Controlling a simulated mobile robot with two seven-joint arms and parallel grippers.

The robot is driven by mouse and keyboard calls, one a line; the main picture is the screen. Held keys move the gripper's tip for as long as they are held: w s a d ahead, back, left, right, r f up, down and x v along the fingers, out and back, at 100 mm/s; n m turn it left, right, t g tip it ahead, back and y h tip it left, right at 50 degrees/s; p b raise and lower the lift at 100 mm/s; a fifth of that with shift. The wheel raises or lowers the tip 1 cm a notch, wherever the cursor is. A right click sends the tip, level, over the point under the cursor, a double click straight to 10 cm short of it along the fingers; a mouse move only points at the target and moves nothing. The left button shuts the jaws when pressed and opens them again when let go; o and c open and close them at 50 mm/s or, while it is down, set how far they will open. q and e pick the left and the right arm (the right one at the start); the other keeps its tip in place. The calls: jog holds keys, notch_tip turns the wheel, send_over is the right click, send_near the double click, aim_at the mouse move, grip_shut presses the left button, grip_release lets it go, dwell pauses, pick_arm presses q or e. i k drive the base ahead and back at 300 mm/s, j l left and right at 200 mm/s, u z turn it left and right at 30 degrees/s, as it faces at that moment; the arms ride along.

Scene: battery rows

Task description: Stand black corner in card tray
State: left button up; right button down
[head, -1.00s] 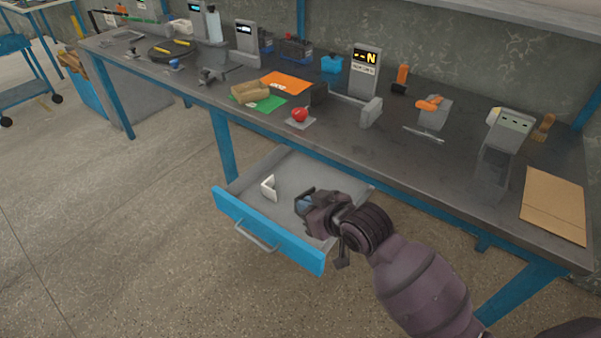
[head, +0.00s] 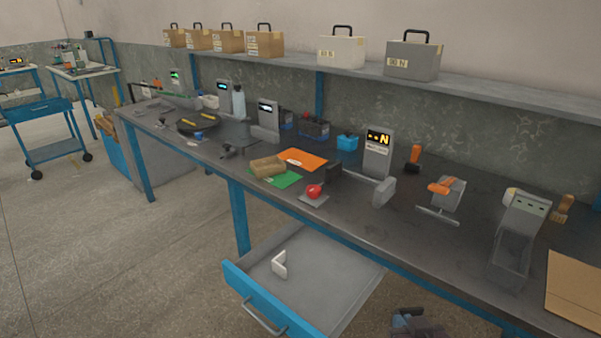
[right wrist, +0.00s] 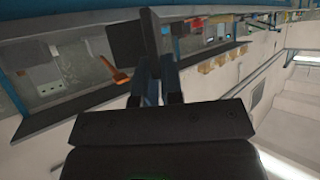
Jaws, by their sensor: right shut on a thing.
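My right gripper (head: 415,325) shows only in part at the bottom edge of the head view, right of the open drawer. In the right wrist view its two fingers (right wrist: 158,88) are shut on a black corner (right wrist: 127,45), a dark angled piece with two flat plates. The held piece does not show in the head view. A white corner (head: 279,263) stands in the open blue-fronted drawer (head: 335,275). I cannot tell for certain which thing is the card tray. My left gripper is not in view.
The dark workbench (head: 415,240) holds an orange sheet (head: 303,158), a green sheet (head: 287,180), a red knob (head: 314,191), a grey stand with a bin (head: 512,250) and a cardboard sheet (head: 578,290). Cases stand on the shelf above. Floor at left is open.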

aim_at(268, 170)
jog(key=i+j+z, duration=0.15)
jog(key=z, duration=0.25)
jog(key=i+j+z, duration=0.15)
jog(key=j+z, duration=0.2)
jog(key=i+j+z, duration=0.2)
jog(key=j+z, duration=0.15)
jog(key=j, duration=0.3)
jog(key=i+j+z, duration=0.15)
jog(key=j, duration=0.55)
jog(key=i+j+z, duration=0.2)
jog(key=j, duration=1.75)
jog(key=i+j, duration=0.15)
jog(key=j, duration=1.05)
